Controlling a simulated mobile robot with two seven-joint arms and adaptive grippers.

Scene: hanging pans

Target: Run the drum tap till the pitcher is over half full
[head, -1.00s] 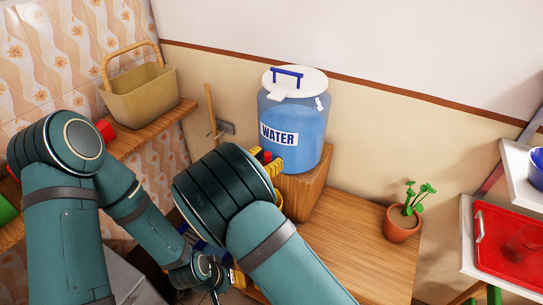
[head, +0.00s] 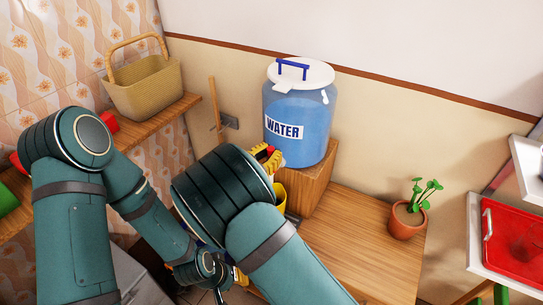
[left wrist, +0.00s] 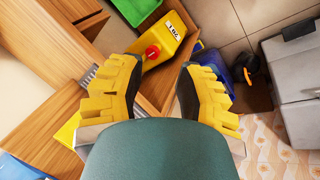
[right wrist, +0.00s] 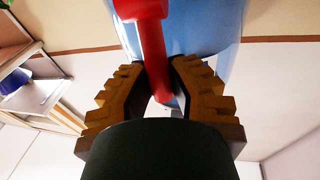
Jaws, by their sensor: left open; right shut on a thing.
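The clear blue drum (head: 299,115), labelled WATER, has a white lid and stands on a wooden block. My right gripper (head: 268,158) is at its lower front. In the right wrist view my right gripper (right wrist: 162,80) is shut on the red tap handle (right wrist: 156,55), against the drum. A yellow thing (head: 279,195), likely the pitcher, shows partly below the tap, mostly behind my right arm. Its inside and water level are hidden. My left gripper (left wrist: 158,75) is open and empty, low beside the counter and apart from the yellow thing in the left wrist view (left wrist: 68,130).
The wooden block (head: 310,185) stands on a wooden counter (head: 355,240). A potted plant (head: 407,220) stands at its right end. A yellow container with a red cap (left wrist: 170,42) lies below my left gripper. A basket (head: 145,90) sits on the left shelf. A red tray (head: 515,240) is far right.

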